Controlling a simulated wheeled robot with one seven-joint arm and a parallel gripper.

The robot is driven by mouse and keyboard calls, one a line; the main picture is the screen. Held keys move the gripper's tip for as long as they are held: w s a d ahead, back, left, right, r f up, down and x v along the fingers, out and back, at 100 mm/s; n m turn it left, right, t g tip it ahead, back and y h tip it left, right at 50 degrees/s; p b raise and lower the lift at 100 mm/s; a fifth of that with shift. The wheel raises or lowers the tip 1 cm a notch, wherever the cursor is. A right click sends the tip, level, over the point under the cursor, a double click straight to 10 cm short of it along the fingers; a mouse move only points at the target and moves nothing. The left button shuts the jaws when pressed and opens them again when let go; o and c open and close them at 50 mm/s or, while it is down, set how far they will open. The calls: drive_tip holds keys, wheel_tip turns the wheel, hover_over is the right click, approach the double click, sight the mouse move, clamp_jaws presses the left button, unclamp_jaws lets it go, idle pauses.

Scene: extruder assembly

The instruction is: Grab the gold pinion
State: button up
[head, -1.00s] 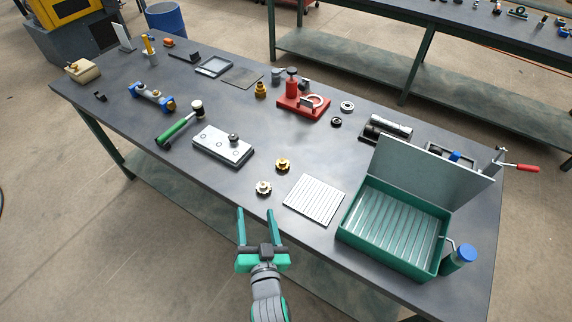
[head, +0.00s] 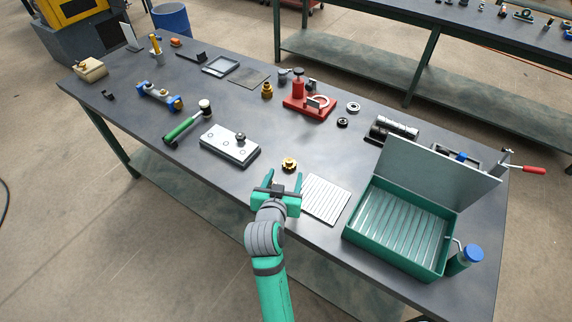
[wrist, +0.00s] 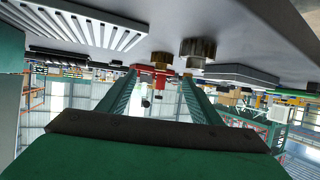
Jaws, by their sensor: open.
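The gold pinion (head: 289,163) lies on the workbench near its front edge, just beyond my gripper in the head view. My gripper (head: 285,175) is open and empty, low at the bench edge, with its fingers pointing toward the pinion. In the wrist view, which looks upside down, the gold pinion (wrist: 160,59) shows ahead between the fingertips of my gripper (wrist: 161,76). A duller, steel-looking toothed part (wrist: 198,48) is nearer and toward the right finger there. My gripper hides that part in the head view.
A ribbed white mat (head: 325,198) lies right of my gripper, with an open green box (head: 400,232) beyond it. A white plate block (head: 229,146) is to the left. A red fixture (head: 309,106) stands farther back. Bare bench lies behind the pinion.

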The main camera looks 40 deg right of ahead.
sight(289, 164)
drive_tip(key=shift+x, duration=4.1)
drive_tip(key=shift+w+r, duration=0.1)
drive_tip(key=c, duration=1.3)
